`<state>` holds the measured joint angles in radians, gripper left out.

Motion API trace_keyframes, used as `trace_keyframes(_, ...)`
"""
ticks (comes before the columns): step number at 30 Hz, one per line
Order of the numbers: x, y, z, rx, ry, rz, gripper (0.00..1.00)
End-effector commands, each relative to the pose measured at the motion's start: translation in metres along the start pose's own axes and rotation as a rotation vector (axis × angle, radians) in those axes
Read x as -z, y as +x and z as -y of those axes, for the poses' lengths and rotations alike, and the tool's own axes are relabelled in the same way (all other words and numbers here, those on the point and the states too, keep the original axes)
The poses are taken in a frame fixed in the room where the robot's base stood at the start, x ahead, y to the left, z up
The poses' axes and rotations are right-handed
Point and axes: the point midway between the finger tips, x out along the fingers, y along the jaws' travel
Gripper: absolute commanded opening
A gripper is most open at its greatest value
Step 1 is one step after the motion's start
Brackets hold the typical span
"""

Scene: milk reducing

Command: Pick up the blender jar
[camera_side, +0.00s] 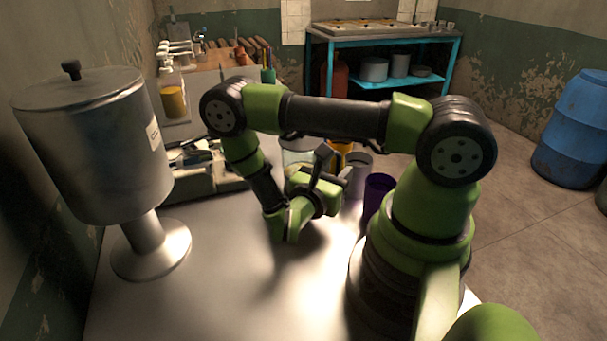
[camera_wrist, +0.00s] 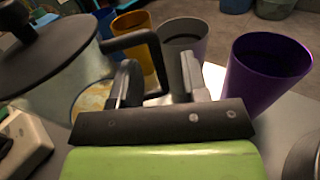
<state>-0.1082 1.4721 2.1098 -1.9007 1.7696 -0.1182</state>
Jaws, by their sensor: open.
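The blender jar (camera_wrist: 65,75) is a pale see-through jar with a black lid (camera_wrist: 50,48) and a black handle (camera_wrist: 135,42), at the left of the wrist view. Something yellowish shows low in it. In the side view the jar (camera_side: 296,157) stands on the table, partly hidden behind my wrist. My gripper (camera_wrist: 160,85) is open, with its fingers at the jar's handle side. The handle's lower end comes down between the fingers, as far as I can tell; contact is not clear. In the side view my gripper (camera_side: 332,178) points toward the jar and cups.
A purple cup (camera_side: 378,191), a grey cup (camera_side: 357,172) and an orange cup (camera_side: 341,153) stand close beside my gripper. A large metal dispenser (camera_side: 100,150) stands at the left of the table. The front middle of the table (camera_side: 220,290) is clear.

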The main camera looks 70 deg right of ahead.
Motion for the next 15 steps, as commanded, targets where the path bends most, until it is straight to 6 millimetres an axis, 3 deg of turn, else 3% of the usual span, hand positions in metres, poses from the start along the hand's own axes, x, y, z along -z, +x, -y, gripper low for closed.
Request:
trace_keyframes(1, 0.0, -0.0001, 0.0, 0.0, 0.0, 0.0, 0.41)
trace_keyframes(6, 0.0, -0.0003, -0.0001, 0.0, 0.0, 0.0, 0.02)
trace_keyframes(15, -0.0003, -0.0004, 0.0, 0.001, 0.002, 0.001, 0.0)
